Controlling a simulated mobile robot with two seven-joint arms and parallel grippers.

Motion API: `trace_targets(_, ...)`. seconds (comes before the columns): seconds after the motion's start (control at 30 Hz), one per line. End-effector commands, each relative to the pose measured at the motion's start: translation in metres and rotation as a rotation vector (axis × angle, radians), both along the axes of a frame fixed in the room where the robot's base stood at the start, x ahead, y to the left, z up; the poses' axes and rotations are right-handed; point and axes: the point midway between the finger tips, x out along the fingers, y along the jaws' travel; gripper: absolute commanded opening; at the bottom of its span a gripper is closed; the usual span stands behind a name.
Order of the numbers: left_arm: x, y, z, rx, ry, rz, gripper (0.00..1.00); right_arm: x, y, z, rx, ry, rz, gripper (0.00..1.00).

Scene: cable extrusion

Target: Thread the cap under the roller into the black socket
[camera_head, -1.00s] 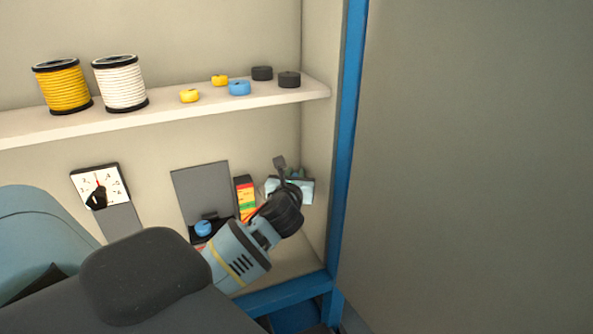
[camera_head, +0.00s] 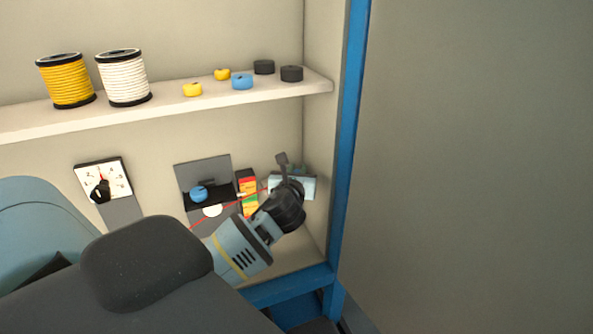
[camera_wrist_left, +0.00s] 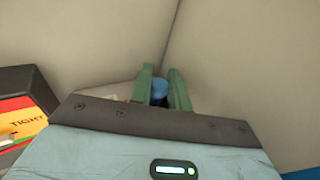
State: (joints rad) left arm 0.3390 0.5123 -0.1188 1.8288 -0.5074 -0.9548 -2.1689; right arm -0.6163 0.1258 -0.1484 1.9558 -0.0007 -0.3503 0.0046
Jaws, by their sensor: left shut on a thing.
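My left gripper (camera_head: 298,171) reaches to the back right corner below the shelf. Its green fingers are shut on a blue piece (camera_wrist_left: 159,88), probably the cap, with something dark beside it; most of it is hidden. A thin red cable (camera_head: 232,207) runs from behind my forearm to near the gripper. A dark grey unit (camera_head: 203,171) on the back wall carries a black bar with a round blue knob (camera_head: 198,193). A white round disc (camera_head: 212,210), perhaps the roller, shows just below it. I cannot make out the black socket for certain. My right gripper is not in view.
The shelf (camera_head: 160,108) above holds a yellow spool (camera_head: 68,82), a white spool (camera_head: 124,79) and several small yellow, blue and black discs. A dial (camera_head: 104,179) and a coloured gauge (camera_head: 248,195) stand below. A blue post (camera_head: 349,130) bounds the right.

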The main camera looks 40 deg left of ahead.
Motion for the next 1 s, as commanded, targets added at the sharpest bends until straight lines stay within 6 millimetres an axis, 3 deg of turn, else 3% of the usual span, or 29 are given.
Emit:
trace_targets(0.2,0.0,0.0,-0.0004,0.0,0.0,0.0,0.0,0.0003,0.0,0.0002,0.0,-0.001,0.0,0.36)
trace_targets(0.23,0.0,0.0,-0.0003,0.0,0.0,0.0,0.19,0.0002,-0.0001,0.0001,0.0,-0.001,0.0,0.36)
trace_targets(0.43,0.0002,-0.0004,-0.0002,0.0,-0.001,-0.001,0.43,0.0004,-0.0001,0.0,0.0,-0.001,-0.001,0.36)
trace_targets(1.0,-0.0017,-0.005,0.0008,-0.002,-0.004,-0.01,0.43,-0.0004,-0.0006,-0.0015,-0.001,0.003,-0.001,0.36)
